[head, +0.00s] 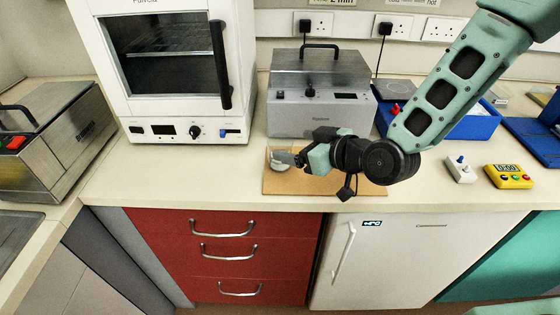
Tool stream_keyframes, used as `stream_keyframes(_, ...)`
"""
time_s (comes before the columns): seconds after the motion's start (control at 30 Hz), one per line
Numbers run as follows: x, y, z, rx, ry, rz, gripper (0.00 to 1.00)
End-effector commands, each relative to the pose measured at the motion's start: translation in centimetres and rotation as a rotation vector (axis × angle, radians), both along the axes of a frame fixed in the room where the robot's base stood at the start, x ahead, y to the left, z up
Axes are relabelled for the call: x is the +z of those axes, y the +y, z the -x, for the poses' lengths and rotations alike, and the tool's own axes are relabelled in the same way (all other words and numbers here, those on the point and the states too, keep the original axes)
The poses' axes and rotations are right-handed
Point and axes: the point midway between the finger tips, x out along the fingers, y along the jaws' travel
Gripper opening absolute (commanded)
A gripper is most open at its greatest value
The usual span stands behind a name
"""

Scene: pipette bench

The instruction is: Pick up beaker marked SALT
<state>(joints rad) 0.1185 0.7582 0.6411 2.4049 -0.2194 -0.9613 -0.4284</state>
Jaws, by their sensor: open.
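A small pale grey-white vessel (279,166), perhaps the beaker, stands on a tan board (308,186) on the bench. No SALT marking can be read on it at this size. My gripper (287,157) reaches in from the right, low over the board, with its fingertips at the vessel. The jaws are open. The fingers overlap the vessel in the view and partly hide it, so I cannot tell whether they are around it, touching it or just beside it.
A grey lidded bath (318,108) stands close behind the board, and a white oven (170,112) stands to the left. A yellow timer (508,176) and a small white device (460,169) lie to the right. The bench front edge is close below the board.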

Motion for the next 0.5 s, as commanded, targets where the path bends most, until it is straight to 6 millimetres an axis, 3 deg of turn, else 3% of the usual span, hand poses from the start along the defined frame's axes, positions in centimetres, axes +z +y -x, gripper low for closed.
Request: stream_keyframes(0.5, -2.4, 3.8, -3.8, -0.001, 0.001, -0.002, 0.81)
